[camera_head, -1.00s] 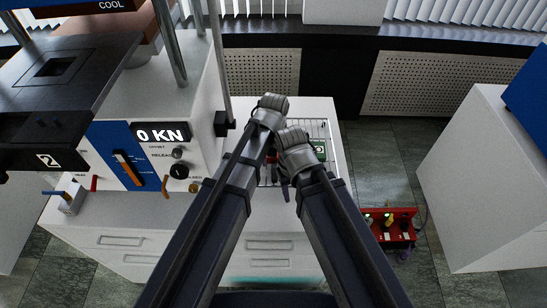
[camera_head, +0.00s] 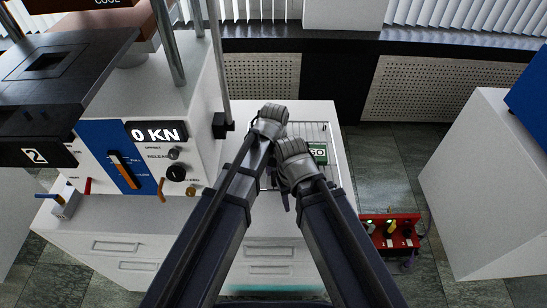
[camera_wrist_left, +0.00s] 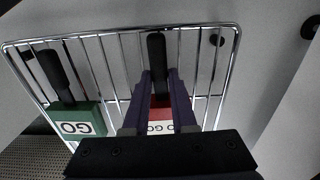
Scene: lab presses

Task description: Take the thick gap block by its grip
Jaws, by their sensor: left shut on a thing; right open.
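My left gripper (camera_wrist_left: 160,76) is shut on the black upright grip (camera_wrist_left: 157,48) of a red block (camera_wrist_left: 160,107) in the left wrist view. The red block's white label is partly covered and reads "O GO". A green block (camera_wrist_left: 88,119) labelled "GO", with its own black grip, is apart to the left in the same wire rack. In the head view, the green block (camera_head: 318,153) shows right of my left gripper (camera_head: 270,118), whose fingers are hidden. My right gripper (camera_head: 295,165) is lower and nearer, open, with its fingertips mostly hidden.
The wire rack (camera_wrist_left: 236,60) sits on a white cabinet top (camera_head: 318,112). A press (camera_head: 200,110) with a "0 KN" display stands close on the left. A red box (camera_head: 390,233) with knobs is on the floor at right. Open floor (camera_head: 375,165) lies right of the cabinet.

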